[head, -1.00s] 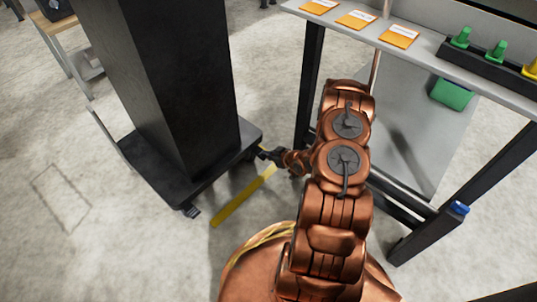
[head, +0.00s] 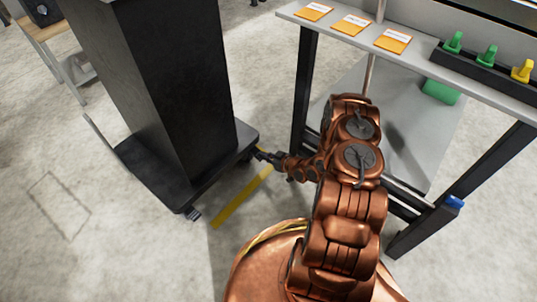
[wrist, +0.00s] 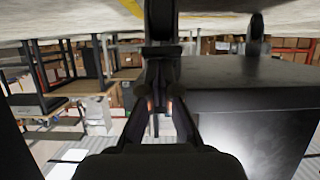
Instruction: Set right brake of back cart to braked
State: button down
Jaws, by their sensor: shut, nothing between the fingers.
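The cart (head: 178,85) is a tall black box on a low, dark wheeled base (head: 165,188). One caster (head: 193,214) shows at its near corner. Another caster is by its right corner, where my gripper (head: 262,154) reaches low, close to the floor. In the upside-down wrist view, a dark caster (wrist: 160,20) is straight ahead of my gripper (wrist: 160,97), at its fingertips. The fingers are shut and hold nothing. A farther caster (wrist: 256,32) is under the base. I cannot tell whether the fingers touch the brake, or the brake's setting.
A grey workbench (head: 480,88) with dark legs stands to the right, close to my arm. It carries orange-and-white cards (head: 352,24) and green and yellow pieces. A yellow floor stripe (head: 240,198) runs between cart and bench.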

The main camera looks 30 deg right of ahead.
jog(key=shift+a+f+p, duration=0.1)
jog(key=shift+a+p, duration=0.25)
jog(key=shift+a, duration=0.1)
jog(key=shift+w, duration=0.1)
jog(key=shift+d+r, duration=0.15)
jog(key=shift+r, duration=0.4)
jog(key=w+r+p+v, duration=0.1)
jog(key=p+v, duration=0.3)
jog(key=v, duration=0.8)
jog(key=shift+r, duration=0.85)
jog(key=shift+s, duration=0.15)
